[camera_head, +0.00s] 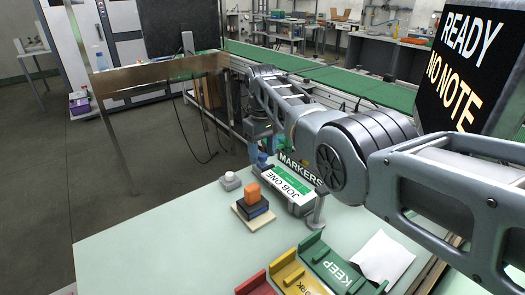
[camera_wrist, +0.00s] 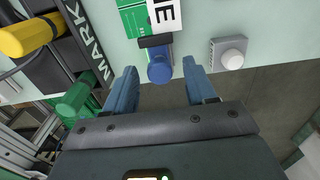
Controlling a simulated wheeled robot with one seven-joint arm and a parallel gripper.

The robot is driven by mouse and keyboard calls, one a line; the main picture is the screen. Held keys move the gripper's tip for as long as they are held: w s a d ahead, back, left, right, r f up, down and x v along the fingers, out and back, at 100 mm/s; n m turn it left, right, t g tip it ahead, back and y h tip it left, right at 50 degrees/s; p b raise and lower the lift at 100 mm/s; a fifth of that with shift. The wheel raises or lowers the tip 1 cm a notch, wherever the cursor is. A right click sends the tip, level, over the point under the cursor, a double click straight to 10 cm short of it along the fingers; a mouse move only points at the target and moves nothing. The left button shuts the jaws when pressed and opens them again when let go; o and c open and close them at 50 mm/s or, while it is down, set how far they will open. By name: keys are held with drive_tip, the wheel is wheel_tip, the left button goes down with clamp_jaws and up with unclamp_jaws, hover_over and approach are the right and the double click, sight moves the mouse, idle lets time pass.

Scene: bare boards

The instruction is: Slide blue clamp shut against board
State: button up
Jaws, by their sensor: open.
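The blue clamp (camera_wrist: 160,68) shows in the wrist view as a blue rounded knob with a dark bar at the end of the board. I cannot tell whether the bar touches it. The board (camera_head: 291,189) is green and white, reads JOB ONE, and lies on a grey block; its end also shows in the wrist view (camera_wrist: 134,20). My gripper (camera_wrist: 159,64) is open, with one blue finger on each side of the clamp and visible gaps between. In the head view my gripper (camera_head: 262,158) is small and partly hidden by my arm, at the board's far end.
A white button (camera_wrist: 233,59) on a grey base is right of the clamp. The MARKERS holder (camera_head: 300,168), with a yellow marker (camera_wrist: 25,38) and a green one (camera_wrist: 74,103), lies beside the board. Stacked blocks (camera_head: 252,206) and the KEEP tray (camera_head: 333,269) are nearer. Table front left is clear.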

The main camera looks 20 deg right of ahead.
drive_tip(key=shift+c, duration=0.4)
clamp_jaws()
